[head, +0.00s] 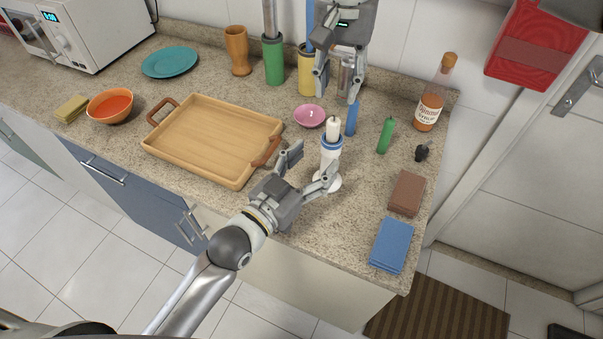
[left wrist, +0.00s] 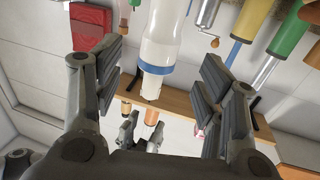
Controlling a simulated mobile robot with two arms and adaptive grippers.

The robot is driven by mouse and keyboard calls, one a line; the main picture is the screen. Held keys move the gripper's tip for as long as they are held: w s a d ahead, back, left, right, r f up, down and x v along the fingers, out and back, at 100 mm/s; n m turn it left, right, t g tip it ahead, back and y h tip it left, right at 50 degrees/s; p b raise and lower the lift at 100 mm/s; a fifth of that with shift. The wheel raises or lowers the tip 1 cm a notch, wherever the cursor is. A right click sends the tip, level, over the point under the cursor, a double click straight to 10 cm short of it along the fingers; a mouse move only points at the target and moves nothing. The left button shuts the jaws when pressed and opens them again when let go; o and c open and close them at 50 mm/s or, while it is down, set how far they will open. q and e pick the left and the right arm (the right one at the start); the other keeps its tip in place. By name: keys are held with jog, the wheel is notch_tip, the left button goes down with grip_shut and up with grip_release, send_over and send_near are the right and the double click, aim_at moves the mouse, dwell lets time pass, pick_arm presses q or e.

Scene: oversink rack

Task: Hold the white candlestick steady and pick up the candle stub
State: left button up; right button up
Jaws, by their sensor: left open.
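The white candlestick (head: 331,158) stands upright on the counter, with a blue band near its top. The pale candle stub (head: 333,128) sits in its top. My left gripper (head: 311,166) is open, low at the candlestick's near left side. In the left wrist view, the candlestick (left wrist: 162,38) and the stub (left wrist: 151,87) show between the spread fingers (left wrist: 160,82), with gaps on both sides. My right gripper (head: 337,90) hangs above and behind the stub, fingers apart and pointing down, with nothing held. It also shows beyond the stub in the left wrist view (left wrist: 141,132).
A wooden tray (head: 190,172) lies left of the candlestick. A pink dish (head: 309,115), a blue candle (head: 351,118) and a green candle (head: 385,136) are close by. A syrup bottle (head: 431,100), brown block (head: 406,193) and blue cloth (head: 391,245) are to the right.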

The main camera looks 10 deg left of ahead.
aim_at(325, 152)
pick_arm(q)
jog(key=x, duration=0.6)
jog(key=shift+w+d, duration=0.2)
jog(key=shift+w, duration=0.05)
jog(key=c, duration=1.3)
